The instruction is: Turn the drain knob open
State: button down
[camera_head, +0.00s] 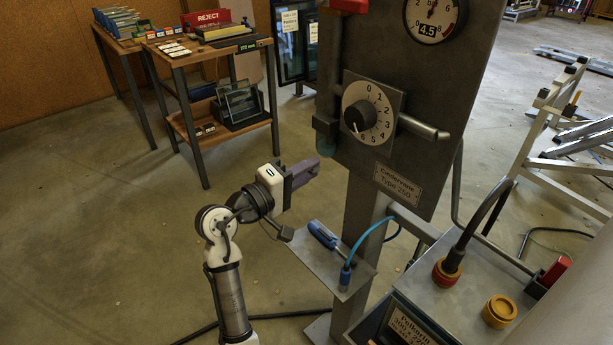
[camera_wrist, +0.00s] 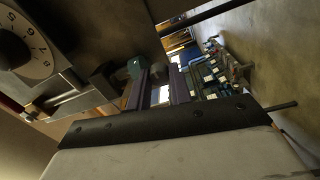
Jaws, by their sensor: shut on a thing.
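The Cindervane panel (camera_head: 400,150) carries a grey filter body (camera_head: 327,100) with a teal bowl (camera_head: 326,148) at its lower left edge. My gripper (camera_head: 314,168) reaches up from the left, its purple fingers just below the bowl. The teal bowl also shows close to the fingertips in the wrist view (camera_wrist: 135,67). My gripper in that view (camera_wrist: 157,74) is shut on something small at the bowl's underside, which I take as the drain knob. The fingers hide the knob, so I cannot read how far it is turned.
A numbered dial (camera_head: 360,115), a gauge (camera_head: 435,17) and a side bar (camera_head: 423,128) are on the panel. A small shelf (camera_head: 312,262) with a blue tool (camera_head: 323,235) sits below. A workbench (camera_head: 203,60) stands behind. The floor left of my arm is clear.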

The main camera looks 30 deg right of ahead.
jog(key=shift+m, duration=0.6)
jog(key=c, duration=1.3)
grip_release()
jog(key=shift+o, duration=0.2)
jog(key=shift+a, duration=0.1)
jog(key=s+a+b, duration=0.1)
jog(key=s+a, duration=0.1)
jog(key=a, duration=1.1)
jog(key=shift+a+f+b, duration=0.25)
jog(key=shift+f+b, duration=0.1)
jog(key=shift+b, duration=0.05)
jog(key=shift+w, duration=0.1)
